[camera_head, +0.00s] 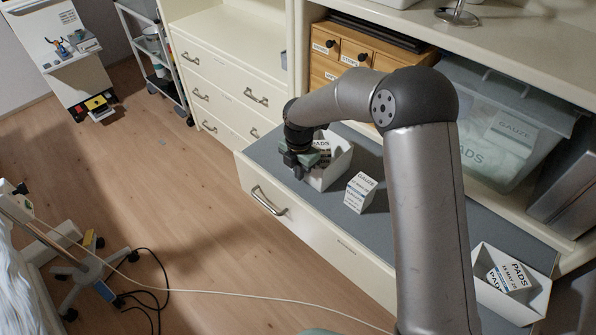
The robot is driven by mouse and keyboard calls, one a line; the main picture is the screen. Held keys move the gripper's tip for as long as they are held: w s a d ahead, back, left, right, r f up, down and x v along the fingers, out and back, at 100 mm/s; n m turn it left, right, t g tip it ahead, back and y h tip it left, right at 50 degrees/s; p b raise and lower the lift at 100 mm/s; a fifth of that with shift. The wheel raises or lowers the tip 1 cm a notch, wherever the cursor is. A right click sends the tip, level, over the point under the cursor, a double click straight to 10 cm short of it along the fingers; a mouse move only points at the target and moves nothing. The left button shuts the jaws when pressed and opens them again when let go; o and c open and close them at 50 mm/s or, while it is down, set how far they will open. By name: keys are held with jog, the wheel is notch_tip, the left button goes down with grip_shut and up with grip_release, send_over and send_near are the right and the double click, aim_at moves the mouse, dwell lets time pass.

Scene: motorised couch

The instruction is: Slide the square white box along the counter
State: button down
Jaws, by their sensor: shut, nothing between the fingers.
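A square white open box (338,170) stands on the grey counter top (395,235), near its left end. A small white carton marked GAUZE (360,193) stands upright on the counter just right of the box.
Another white open box (535,302) holding a PADS carton (509,277) stands at the counter's right end. Behind are a wooden drawer unit (345,52) and a clear bin (508,105). My arm hides part of the counter between the GAUZE carton and the right box.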

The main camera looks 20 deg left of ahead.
jog(key=w+d, duration=0.1)
jog(key=w, duration=0.2)
jog(key=w+d, duration=0.2)
jog(key=w, duration=0.1)
jog(key=w+d, duration=0.1)
jog(key=w, duration=0.2)
jog(key=shift+w+d, duration=0.15)
jog(key=shift+d, duration=0.25)
jog(key=s, duration=0.1)
jog(key=s+a, duration=0.1)
jog(key=s, duration=0.1)
jog(key=shift+s+a, duration=0.1)
jog(key=shift+a, duration=0.25)
jog(key=r+b, duration=0.1)
jog(key=r, duration=0.9)
jog(key=shift+s, duration=0.2)
